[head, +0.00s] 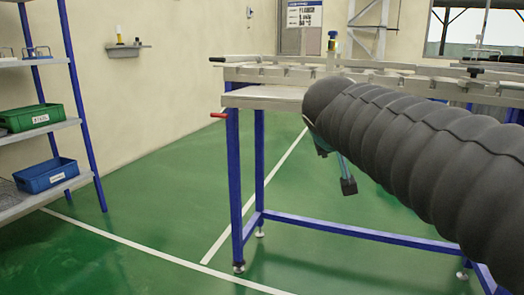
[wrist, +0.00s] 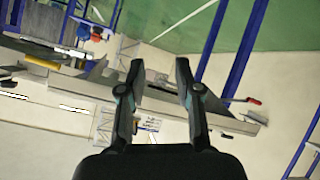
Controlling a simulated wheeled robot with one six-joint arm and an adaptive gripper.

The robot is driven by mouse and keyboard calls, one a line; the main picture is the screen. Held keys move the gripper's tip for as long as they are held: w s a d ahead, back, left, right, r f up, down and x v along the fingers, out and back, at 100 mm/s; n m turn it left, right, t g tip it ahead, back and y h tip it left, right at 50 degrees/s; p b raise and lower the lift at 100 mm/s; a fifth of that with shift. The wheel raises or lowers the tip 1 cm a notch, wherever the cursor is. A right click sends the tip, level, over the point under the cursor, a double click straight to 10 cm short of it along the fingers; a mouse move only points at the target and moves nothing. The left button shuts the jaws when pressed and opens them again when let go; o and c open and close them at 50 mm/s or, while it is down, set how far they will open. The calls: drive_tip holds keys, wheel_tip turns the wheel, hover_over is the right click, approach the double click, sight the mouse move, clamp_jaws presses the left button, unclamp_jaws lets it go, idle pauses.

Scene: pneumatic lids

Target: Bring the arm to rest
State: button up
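My gripper (wrist: 160,75) shows in the wrist view with its two dark fingers spread apart and nothing between them. In the head view, my arm in its dark ribbed cover reaches in from the right, in front of the workbench. A fingertip of my gripper (head: 348,186) shows below the end of the sleeve; the rest is hidden behind it. The workbench (head: 265,98) has blue legs and a light top with a rail along it. In the wrist view the bench (wrist: 80,92) appears rotated, behind the fingers.
A blue-framed shelf (head: 40,131) at the left holds a green bin (head: 32,117) and a blue bin (head: 46,175). A red handle (head: 219,115) sticks out from the bench's left end. A small wall shelf (head: 130,46) hangs at the back. Green floor between shelf and bench is clear.

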drive_tip(key=s+f+g+y+p, duration=0.1)
drive_tip(key=s+f+g+p, duration=0.1)
drive_tip(key=s+f, duration=0.6)
drive_tip(key=s+d+f+m+g+y+p, duration=0.1)
drive_tip(key=s+f+p, duration=0.4)
drive_tip(key=s, duration=1)
wheel_tip(320, 180, down, 4)
drive_tip(key=shift+s+r+g+y, duration=0.3)
drive_tip(key=shift+g+y, duration=0.5)
drive_tip(key=shift+g, duration=0.4)
